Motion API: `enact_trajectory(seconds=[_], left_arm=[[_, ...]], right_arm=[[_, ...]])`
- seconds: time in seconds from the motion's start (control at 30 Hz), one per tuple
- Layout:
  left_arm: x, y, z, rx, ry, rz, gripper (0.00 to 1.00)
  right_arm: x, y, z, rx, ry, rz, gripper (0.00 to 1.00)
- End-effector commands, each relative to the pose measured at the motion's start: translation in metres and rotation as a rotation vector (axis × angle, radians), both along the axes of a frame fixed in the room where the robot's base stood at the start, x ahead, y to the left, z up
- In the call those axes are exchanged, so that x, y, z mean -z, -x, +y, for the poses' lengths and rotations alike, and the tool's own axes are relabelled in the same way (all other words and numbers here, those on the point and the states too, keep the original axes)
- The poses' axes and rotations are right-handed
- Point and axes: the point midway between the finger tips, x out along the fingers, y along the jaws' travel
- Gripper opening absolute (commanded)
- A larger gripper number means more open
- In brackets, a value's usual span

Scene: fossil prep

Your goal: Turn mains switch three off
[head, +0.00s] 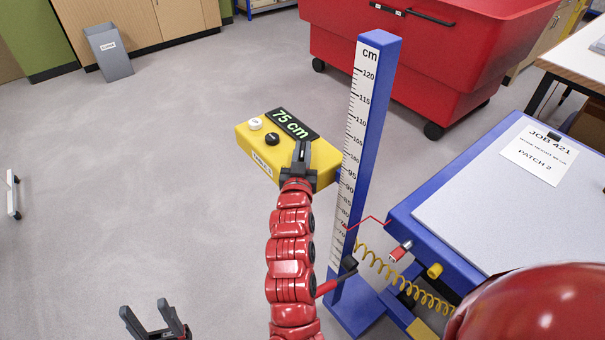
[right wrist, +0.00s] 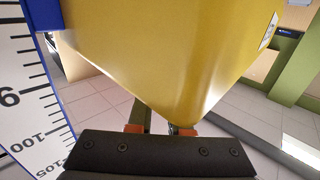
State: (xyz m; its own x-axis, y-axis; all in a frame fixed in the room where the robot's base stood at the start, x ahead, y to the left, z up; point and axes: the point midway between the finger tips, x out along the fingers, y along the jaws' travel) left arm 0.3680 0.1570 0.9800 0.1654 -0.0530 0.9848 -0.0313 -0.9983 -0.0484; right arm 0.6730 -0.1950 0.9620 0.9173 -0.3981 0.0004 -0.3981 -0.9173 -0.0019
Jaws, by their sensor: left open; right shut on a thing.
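No switch marked as mains switch three shows in either view. A yellow control box (head: 265,155) with a green "75 cm" display, a white button (head: 255,123) and a black button (head: 272,139) is beside the blue height post. My right gripper (head: 302,154) is at the box's near edge and shut on it; its dark fingers overlap the top face. In the right wrist view the yellow box (right wrist: 170,60) fills the upper middle, above the orange-tipped fingers, and hides much of what lies beyond. My left gripper (head: 154,318) is open and empty at the bottom left.
A blue post with a cm scale (head: 366,120) stands right of the box. A blue-edged table (head: 490,200) with a "JOB 421, PATCH 2" sheet is at right. A yellow coiled cord (head: 400,280) hangs below it. A red wheeled bin (head: 430,60) stands behind. The left floor is mostly clear.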

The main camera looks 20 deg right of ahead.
Motion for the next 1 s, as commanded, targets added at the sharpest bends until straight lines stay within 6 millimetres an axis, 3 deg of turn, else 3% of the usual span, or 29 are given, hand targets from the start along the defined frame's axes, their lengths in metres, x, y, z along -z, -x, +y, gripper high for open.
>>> enact_trajectory(seconds=[0.03,0.4,0.8,1.0], left_arm=[[0.033,0.000,0.000,0.000,0.000,0.000,0.55],[0.132,0.000,0.000,0.000,0.000,0.000,0.55],[0.214,0.000,0.000,0.000,0.000,0.000,0.55],[0.239,0.000,0.000,0.000,0.000,0.000,0.55]], right_arm=[[0.015,-0.001,0.002,0.019,-0.002,-0.007,0.00],[0.011,0.000,0.002,0.201,0.000,-0.005,0.00],[0.008,0.000,0.001,0.453,0.000,-0.001,0.00],[0.004,0.000,0.000,0.601,0.000,0.000,0.00]])
